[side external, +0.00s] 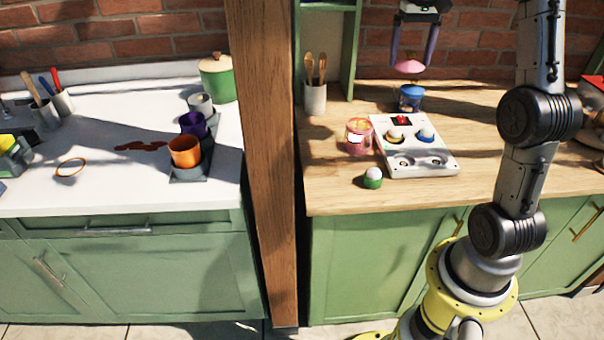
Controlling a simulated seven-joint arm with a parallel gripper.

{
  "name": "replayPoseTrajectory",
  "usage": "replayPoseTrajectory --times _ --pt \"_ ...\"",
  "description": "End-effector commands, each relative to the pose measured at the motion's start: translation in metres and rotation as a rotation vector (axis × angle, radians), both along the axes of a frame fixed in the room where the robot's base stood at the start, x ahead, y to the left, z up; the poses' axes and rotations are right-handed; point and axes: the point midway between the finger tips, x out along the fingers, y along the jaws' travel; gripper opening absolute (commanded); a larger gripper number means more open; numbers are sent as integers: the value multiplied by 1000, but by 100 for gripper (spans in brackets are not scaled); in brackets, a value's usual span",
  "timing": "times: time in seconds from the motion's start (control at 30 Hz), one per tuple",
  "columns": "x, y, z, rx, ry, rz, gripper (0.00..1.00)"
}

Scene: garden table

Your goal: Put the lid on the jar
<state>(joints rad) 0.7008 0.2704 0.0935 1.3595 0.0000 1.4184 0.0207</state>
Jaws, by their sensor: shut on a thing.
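My gripper (411,66) is at the upper middle right, pointing down, with its two fingers shut on a pink lid (408,67). The lid is held in the air, apart from the counter. A blue jar-like container (410,98) stands upright on the wooden counter, below the lid in the picture. I cannot tell whether the lid is straight over it. A pink, see-through jar (358,137) with a pale label and something yellowish at its top stands nearer the camera, to the left of the white panel. I cannot tell which jar the lid belongs to.
A white panel (432,162) with a red mark and round places holds two small rounded objects. A green-and-white ball (373,178) lies near the wooden counter's front edge. A utensil pot (316,98) stands at the back left. A wooden post (262,150) separates the white counter.

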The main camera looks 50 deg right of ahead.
Motion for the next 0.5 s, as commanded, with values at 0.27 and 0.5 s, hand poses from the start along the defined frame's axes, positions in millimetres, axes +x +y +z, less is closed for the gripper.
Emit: replayPoseTrajectory --times 0.27,0.5 --pt "3 -2 -1 0 0 -59 41" --pt "16 -2 -27 2 4 -400 41"
